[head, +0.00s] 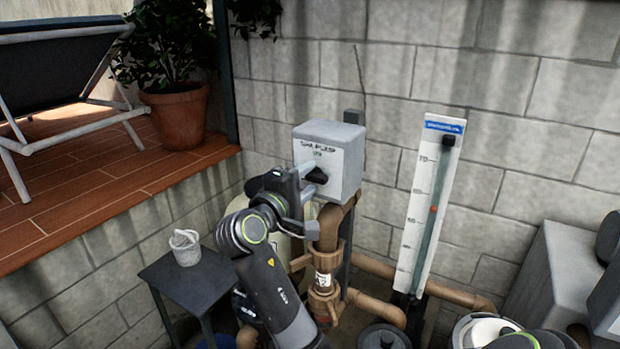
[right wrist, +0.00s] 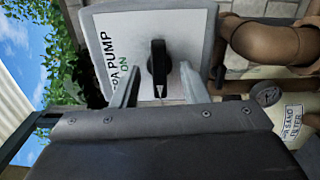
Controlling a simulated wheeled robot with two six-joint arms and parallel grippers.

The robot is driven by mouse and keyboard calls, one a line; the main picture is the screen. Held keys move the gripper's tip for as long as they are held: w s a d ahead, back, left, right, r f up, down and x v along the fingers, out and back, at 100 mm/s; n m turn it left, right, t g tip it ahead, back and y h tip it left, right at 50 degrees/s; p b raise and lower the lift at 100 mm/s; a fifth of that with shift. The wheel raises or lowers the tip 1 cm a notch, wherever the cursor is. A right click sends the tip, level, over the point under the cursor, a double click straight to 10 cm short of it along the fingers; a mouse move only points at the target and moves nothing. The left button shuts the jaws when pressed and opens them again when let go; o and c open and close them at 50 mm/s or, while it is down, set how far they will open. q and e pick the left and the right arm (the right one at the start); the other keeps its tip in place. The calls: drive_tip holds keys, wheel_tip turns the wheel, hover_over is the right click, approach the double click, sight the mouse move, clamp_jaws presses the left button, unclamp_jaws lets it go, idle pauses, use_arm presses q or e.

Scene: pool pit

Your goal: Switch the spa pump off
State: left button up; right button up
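The spa pump switch box (head: 345,145) is a grey box on the brown pipework in front of the block wall. Its white label (right wrist: 105,30) reads "PUMP" and "ON" in the right wrist view, with the first word partly cut off. A black knob (right wrist: 158,58) sits on its face, with a light mark near its lower end in that view. My right gripper (right wrist: 158,72) is open, one finger on each side of the knob, with a visible gap on both sides. In the head view, the right gripper (head: 308,181) reaches the box face from the left. My left gripper is not in view.
Brown pipes (head: 330,240) run below the box. A tall gauge (head: 430,205) hangs on the wall to its right. A small dark table (head: 200,285) with a white cup (head: 185,248) stands at left. A raised tiled deck (head: 90,200) holds a potted plant (head: 176,115) and lounger.

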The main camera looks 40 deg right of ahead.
drive_tip(key=shift+a, duration=0.1)
drive_tip(key=shift+s+a, duration=0.15)
drive_tip(key=shift+a, duration=0.15)
drive_tip(key=b+v, duration=0.1)
drive_tip(key=v, duration=0.5)
idle(0.4)
